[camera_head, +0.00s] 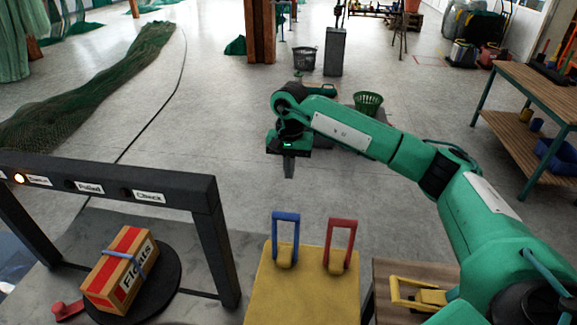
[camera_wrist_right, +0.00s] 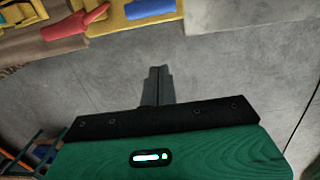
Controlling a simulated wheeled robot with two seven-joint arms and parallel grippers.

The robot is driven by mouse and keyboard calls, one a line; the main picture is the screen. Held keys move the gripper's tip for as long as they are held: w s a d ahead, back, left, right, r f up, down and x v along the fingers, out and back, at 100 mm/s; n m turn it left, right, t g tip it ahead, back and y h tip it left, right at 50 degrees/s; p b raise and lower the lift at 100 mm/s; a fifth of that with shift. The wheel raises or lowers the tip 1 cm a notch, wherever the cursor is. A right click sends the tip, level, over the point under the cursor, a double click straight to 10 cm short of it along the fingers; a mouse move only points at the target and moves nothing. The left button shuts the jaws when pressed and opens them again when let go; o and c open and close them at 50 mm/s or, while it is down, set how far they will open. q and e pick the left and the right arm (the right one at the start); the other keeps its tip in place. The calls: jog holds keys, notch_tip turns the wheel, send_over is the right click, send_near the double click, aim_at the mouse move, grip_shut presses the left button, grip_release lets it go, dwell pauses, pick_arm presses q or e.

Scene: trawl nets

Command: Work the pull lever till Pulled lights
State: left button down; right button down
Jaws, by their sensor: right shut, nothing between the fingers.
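A yellow box (camera_head: 305,295) carries an upright blue-handled lever (camera_head: 285,235) and an upright red-handled lever (camera_head: 340,245). A yellow handle (camera_head: 418,298) lies low on a wooden stand to the right. I cannot tell from labels which is the pull lever. The Pulled lamp (camera_head: 70,185) on the dark frame is unlit. My right gripper (camera_head: 289,168) is shut and empty, raised beyond the box and apart from the levers. In the right wrist view its closed fingers (camera_wrist_right: 157,85) point toward the red handle (camera_wrist_right: 76,22) and blue handle (camera_wrist_right: 150,8). My left gripper is not in view.
A workbench (camera_head: 530,95) stands right.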

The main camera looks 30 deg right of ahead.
jog(key=s+a+f+p, duration=0.2)
jog(key=s+f+p, duration=0.1)
jog(key=f+p, duration=0.2)
notch_tip(320, 180, down, 2)
jog(key=shift+s+a+f, duration=0.2)
jog(key=shift+a+f, duration=0.05)
